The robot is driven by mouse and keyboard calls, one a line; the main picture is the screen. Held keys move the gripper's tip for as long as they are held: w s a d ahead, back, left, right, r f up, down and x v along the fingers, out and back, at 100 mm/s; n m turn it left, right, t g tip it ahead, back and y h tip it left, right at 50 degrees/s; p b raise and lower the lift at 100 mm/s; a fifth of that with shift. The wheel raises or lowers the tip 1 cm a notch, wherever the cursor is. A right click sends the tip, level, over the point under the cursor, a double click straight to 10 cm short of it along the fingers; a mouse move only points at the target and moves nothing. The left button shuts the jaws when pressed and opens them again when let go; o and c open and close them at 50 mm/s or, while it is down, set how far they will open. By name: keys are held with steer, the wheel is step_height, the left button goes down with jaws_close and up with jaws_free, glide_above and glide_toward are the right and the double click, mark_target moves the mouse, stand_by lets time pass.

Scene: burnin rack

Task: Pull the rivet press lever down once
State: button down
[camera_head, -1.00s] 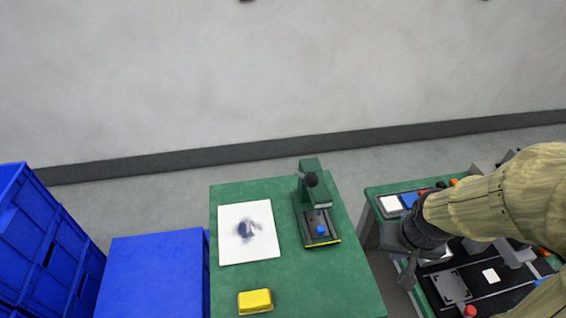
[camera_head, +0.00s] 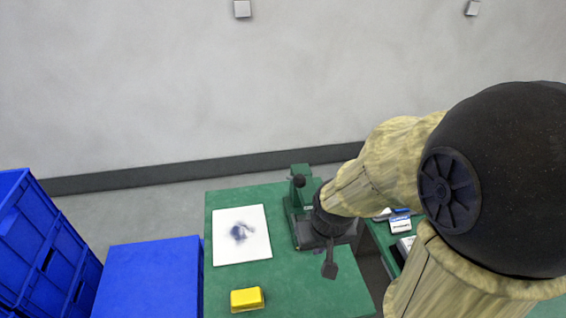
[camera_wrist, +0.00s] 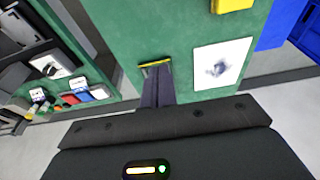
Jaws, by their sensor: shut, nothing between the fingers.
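The green rivet press (camera_head: 301,172) stands at the back right of the green table. Its lever's black round knob (camera_head: 299,181) shows at the top of the press, left of my wrist. The yellow front edge (camera_wrist: 155,64) of the press shows just beyond the fingers. The lever is not visible in the wrist view, and I cannot tell contact with it.
The green table (camera_head: 290,285) also holds a white sheet with a dark mark (camera_head: 242,250) and a yellow block (camera_head: 247,299). Blue crates (camera_head: 150,280) stand at the left. A second bench with small parts (camera_wrist: 60,75) lies to the right, partly behind my arm.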

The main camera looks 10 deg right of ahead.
steer(key=shift+a, duration=0.2)
steer(key=w+d+r+m+g+y+p, duration=0.1)
steer(key=w+d+r+g+p, duration=0.1)
steer(key=w+r+p, duration=1.1)
steer(key=w+r+g, duration=0.1)
steer(key=w+r, duration=0.6)
steer(key=w, duration=0.4)
steer(key=shift+w+g, duration=0.35)
steer(key=shift+g, duration=0.05)
steer(key=shift+a+f, duration=0.1)
